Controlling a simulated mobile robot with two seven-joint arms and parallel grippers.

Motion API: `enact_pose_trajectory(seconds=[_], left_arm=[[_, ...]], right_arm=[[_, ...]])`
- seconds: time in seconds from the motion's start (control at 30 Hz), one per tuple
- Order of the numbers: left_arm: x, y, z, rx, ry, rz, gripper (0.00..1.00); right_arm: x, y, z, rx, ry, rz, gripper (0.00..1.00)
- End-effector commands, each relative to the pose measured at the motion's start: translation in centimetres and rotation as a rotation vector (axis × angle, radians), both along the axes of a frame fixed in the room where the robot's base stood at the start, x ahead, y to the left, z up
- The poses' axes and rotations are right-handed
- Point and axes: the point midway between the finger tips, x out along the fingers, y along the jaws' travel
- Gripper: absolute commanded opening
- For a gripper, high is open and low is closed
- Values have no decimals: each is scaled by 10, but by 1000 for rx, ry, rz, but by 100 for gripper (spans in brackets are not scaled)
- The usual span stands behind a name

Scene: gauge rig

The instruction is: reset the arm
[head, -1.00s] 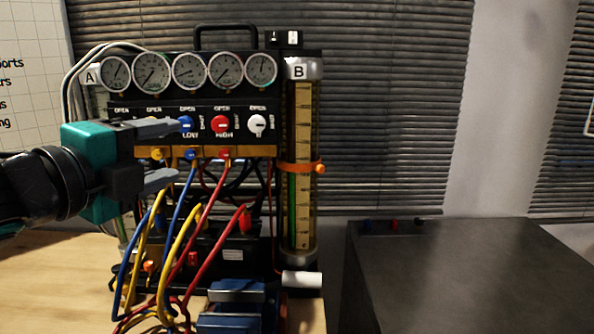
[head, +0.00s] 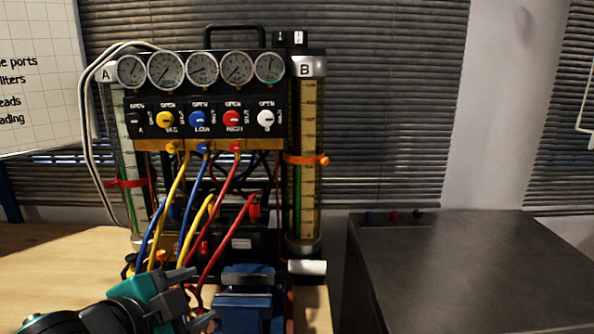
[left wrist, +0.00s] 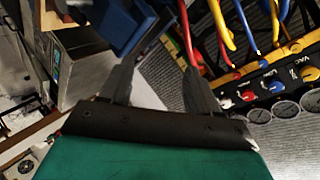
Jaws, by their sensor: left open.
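My left gripper (head: 192,296) is at the bottom left of the head view, in front of the lower part of the gauge rig. Its two grey fingers are apart with nothing between them. In the left wrist view the open fingers (left wrist: 155,88) point toward a blue block and the hoses. The rig's panel (head: 205,103) carries a row of round gauges (head: 202,68) and yellow (head: 165,119), blue (head: 200,119), red (head: 233,118) and white (head: 266,118) knobs. My right gripper is not in view.
Yellow, blue and red hoses (head: 225,190) hang in front of the rig, close to my left gripper. A blue vise-like block (head: 243,300) stands just right of it. Cylinder B (head: 308,150) stands at the rig's right. A dark cabinet (head: 460,270) has a mostly bare top.

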Motion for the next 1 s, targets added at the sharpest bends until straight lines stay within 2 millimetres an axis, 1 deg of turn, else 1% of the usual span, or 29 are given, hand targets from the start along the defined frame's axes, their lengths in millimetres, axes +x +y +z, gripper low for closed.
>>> enact_pose_trajectory(seconds=[0.03,0.1,0.17,0.2,0.27,0.3,0.37,0.4,0.47,0.5,0.67,0.8,1.0], left_arm=[[-12,1,-24,-60,81,53,61],[-27,6,-52,-128,185,135,61],[-42,11,-76,-182,274,215,61],[-54,15,-91,-216,334,271,61],[-73,21,-114,-260,422,357,61],[-86,25,-128,-285,478,414,61],[-105,31,-146,-315,554,496,61],[-118,35,-157,-332,602,549,61],[-138,40,-172,-352,667,625,61],[-151,43,-181,-363,710,674,61],[-206,55,-210,-390,865,872,61],[-183,51,-228,-436,777,827,61],[-155,42,-257,-517,642,750,61]], right_arm=[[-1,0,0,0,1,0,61],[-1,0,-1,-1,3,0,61],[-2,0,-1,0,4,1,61],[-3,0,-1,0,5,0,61],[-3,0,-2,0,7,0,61],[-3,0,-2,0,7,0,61],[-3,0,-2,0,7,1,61],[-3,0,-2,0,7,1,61],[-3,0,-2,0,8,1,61],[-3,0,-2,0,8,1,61],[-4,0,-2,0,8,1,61],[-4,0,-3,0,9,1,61],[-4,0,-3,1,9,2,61]])
